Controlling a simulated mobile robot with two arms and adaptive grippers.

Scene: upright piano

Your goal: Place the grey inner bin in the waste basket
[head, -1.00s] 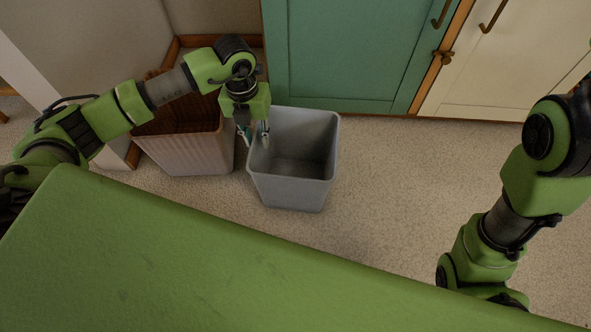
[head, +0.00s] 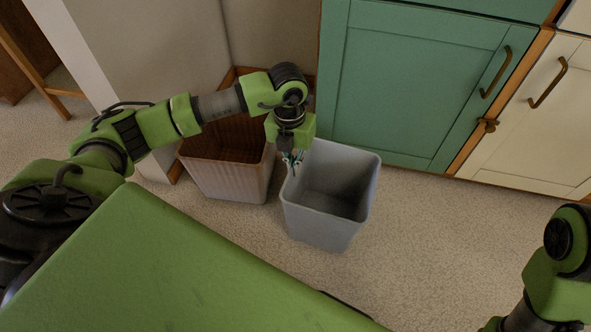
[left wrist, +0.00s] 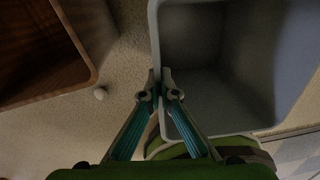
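The grey inner bin (head: 327,222) is upright and empty, with its open top facing up. The waste basket (head: 226,180) stands just left of it, ribbed and pinkish-tan outside, brown inside, and looks empty. My left gripper (head: 292,160) is at the bin's left rim. In the left wrist view the fingertips (left wrist: 159,76) sit on either side of the bin's wall (left wrist: 155,40), shut on it. The basket's rim (left wrist: 92,70) shows at upper left there. I cannot tell whether the bin touches the floor. My right gripper is out of view.
A green cabinet (head: 415,80) stands behind the bin, with a cream cabinet (head: 535,120) to its right. A wall (head: 150,50) is behind and left of the basket. Carpet (head: 440,240) right of the bin is clear.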

